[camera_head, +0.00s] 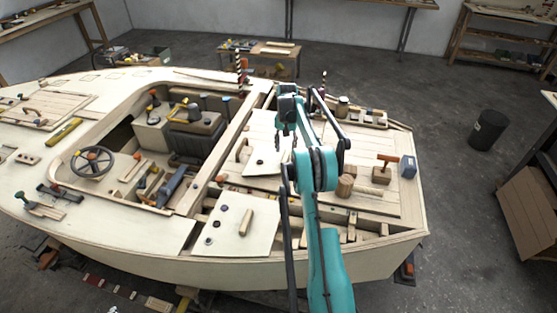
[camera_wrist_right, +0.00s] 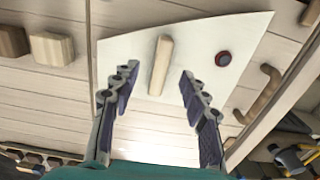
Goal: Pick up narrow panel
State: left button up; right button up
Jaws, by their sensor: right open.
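A pale panel (camera_head: 262,161) with a light wooden bar handle lies on the boat deck, partly hidden behind my right arm in the head view. In the right wrist view this panel (camera_wrist_right: 215,38) shows its bar handle (camera_wrist_right: 160,65) and a dark red round knob. My right gripper (camera_wrist_right: 157,78) is open and empty, with one finger on each side of the handle in the picture; its gap to the panel is hard to tell. It also shows over the panel in the head view (camera_head: 285,122). A second pale panel (camera_head: 232,238) with a bar handle lies nearer. I cannot tell which is narrower.
The cockpit with a steering wheel (camera_head: 92,162) and tools is to the left. Open framing shows around the nearer panel.

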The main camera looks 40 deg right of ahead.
aim_at(284, 160)
jog(key=f+b, duration=0.1)
jog(key=f, duration=0.3)
jog(key=f+b, duration=0.1)
jog(key=f, duration=0.2)
jog(key=shift+a+b, duration=0.3)
jog(key=shift+b, duration=0.05)
jog(key=shift+r, duration=0.15)
grip_shut()
